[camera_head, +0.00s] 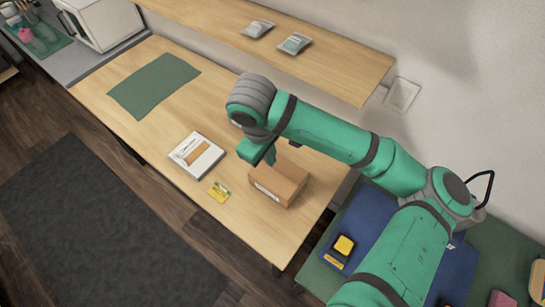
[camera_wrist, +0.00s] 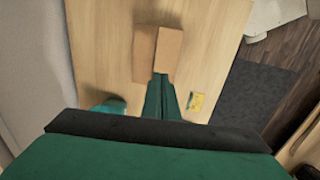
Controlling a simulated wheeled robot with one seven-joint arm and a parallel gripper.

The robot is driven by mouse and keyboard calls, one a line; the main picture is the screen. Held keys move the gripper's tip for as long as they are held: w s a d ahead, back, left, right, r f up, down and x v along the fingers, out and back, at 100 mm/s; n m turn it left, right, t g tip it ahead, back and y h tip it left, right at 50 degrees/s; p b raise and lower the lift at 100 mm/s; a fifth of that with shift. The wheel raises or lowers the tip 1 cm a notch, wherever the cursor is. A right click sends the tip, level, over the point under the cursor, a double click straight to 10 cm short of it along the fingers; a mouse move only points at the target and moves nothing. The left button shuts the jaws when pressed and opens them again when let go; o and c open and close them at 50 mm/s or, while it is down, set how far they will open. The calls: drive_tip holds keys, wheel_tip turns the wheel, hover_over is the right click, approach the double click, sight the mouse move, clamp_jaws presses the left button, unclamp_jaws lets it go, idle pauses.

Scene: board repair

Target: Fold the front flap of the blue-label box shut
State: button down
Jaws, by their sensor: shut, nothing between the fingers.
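A brown cardboard box (camera_head: 278,190) stands on the wooden table near its right end. A pale label strip shows on its front side in the head view; I cannot make out blue on it. The box also shows in the wrist view (camera_wrist: 168,50) as two brown faces, one lighter than the other. My gripper (camera_head: 271,160) is shut and empty, pointing down at the back left edge of the box. In the wrist view my gripper (camera_wrist: 160,78) ends right at the box's near edge. I cannot tell whether it touches, or how the front flap lies.
A white box (camera_head: 205,162) with a brown band and a yellow card (camera_head: 219,192) lie left of the cardboard box. A green mat (camera_head: 153,85) lies farther left. A wooden shelf (camera_head: 340,72) with two packets overhangs the table's back.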

sight(276, 175)
drive_tip(key=f, duration=0.3)
drive_tip(key=w+d+f, duration=0.1)
drive_tip(key=f, duration=0.7)
drive_tip(key=shift+w+d+f, duration=0.15)
drive_tip(key=shift+w+f, duration=0.05)
drive_tip(key=shift+w, duration=0.15)
